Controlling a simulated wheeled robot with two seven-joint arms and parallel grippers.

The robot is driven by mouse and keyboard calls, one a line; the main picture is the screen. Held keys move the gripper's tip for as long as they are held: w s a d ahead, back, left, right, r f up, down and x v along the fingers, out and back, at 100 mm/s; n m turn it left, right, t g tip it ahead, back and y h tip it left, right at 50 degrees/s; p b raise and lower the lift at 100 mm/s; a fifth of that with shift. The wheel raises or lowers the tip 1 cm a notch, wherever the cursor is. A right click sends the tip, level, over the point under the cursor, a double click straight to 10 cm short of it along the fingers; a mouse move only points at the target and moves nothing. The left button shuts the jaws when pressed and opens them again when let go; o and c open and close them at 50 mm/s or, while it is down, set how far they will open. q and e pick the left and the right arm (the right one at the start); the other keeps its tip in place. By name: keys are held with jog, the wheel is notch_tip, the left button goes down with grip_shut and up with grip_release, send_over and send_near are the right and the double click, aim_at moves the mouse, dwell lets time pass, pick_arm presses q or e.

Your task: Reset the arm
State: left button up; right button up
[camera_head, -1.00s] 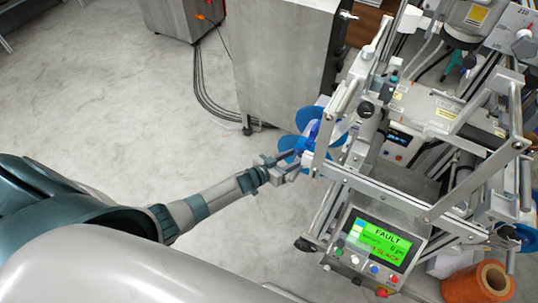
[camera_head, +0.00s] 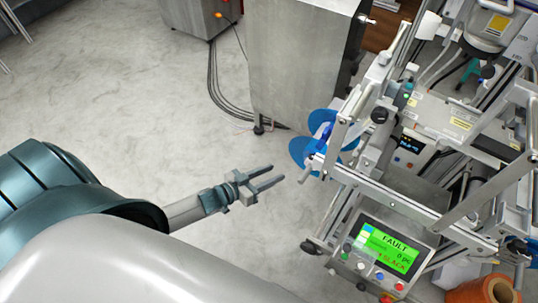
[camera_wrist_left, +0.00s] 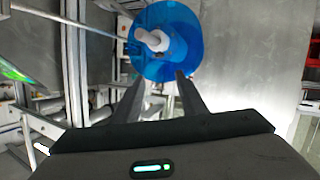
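My left gripper (camera_head: 276,180) is open and empty in the head view, left of the machine and clear of it. Its two fingers point right, towards the blue film reel (camera_head: 302,152) on the machine's left side. In the left wrist view the open fingers (camera_wrist_left: 158,92) spread below the blue reel (camera_wrist_left: 150,66), which has a white hub in its middle. There is a visible gap between the fingertips and the reel in the head view. My right gripper is in neither view.
The machine frame (camera_head: 395,205) fills the right side. An orange roll (camera_head: 484,292) lies at the bottom right. A grey metal cabinet (camera_head: 298,65) stands behind. The floor (camera_head: 120,110) on the left is clear.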

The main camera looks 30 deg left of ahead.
pick_arm(q)
jog(key=shift+s+a+r, duration=0.1)
jog(key=shift+s+a, duration=0.05)
jog(key=shift+s, duration=0.15)
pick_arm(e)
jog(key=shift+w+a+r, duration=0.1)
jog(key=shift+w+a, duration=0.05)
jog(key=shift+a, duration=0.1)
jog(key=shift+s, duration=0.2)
pick_arm(q)
jog(key=s+d+f+g+y, duration=0.2)
jog(key=s+d+f, duration=0.3)
jog(key=s+f, duration=0.7)
jog(key=s+d+f+g+y, duration=0.2)
jog(key=s+d+f+g, duration=0.2)
jog(key=s+f, duration=0.7)
notch_tip(320, 180, down, 5)
jog(key=shift+s+d+r+g, duration=0.1)
jog(key=shift+s+d+g, duration=0.25)
jog(key=shift+s+g, duration=0.05)
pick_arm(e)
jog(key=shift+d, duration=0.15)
